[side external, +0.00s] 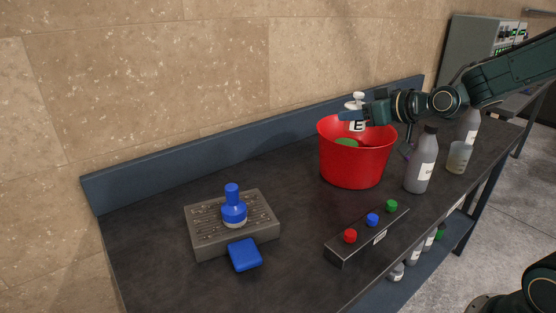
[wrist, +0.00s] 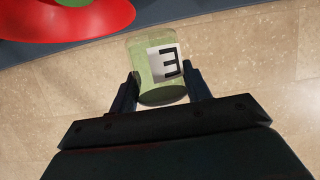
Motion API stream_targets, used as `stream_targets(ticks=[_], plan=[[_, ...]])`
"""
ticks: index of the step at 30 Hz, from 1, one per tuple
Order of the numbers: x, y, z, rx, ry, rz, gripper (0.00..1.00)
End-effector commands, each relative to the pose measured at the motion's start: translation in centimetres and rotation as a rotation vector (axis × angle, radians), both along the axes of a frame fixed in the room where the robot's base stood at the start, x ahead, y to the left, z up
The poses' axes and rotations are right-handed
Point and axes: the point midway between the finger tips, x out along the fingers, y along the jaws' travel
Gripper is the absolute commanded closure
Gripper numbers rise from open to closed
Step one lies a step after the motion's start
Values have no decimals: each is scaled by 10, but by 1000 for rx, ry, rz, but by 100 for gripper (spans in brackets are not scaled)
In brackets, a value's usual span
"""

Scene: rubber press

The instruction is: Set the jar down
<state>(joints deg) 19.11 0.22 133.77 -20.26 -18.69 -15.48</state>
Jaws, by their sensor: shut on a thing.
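The jar (side external: 358,126) is small and pale, with a white label marked with a black E, and a white part stands above it in the side external view. My gripper (side external: 352,115) is shut on it and holds it in the air at the red bucket's far rim. In the wrist view the jar (wrist: 145,80) looks see-through and greenish.
The red bucket (side external: 350,165) stands on the dark bench (side external: 290,200) with something green (side external: 346,142) inside. Bottles (side external: 421,165) and a beaker (side external: 458,160) stand to its right. A button box (side external: 365,238) is in front. A grey perforated block (side external: 205,232) with a blue-handled stamp (side external: 233,205) is at left.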

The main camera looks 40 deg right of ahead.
Motion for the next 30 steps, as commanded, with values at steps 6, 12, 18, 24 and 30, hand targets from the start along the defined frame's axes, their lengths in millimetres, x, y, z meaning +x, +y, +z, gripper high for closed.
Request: stream_targets(ticks=[6, 12, 18, 24, 30], plan=[[8, 16, -31, -6, 14, 79, 100], [15, 36, -66, -6, 17, 168, 100], [17, 52, -95, 0, 8, 231, 100], [17, 61, -112, 6, 0, 259, 100], [17, 64, -117, 7, -5, 267, 100]])
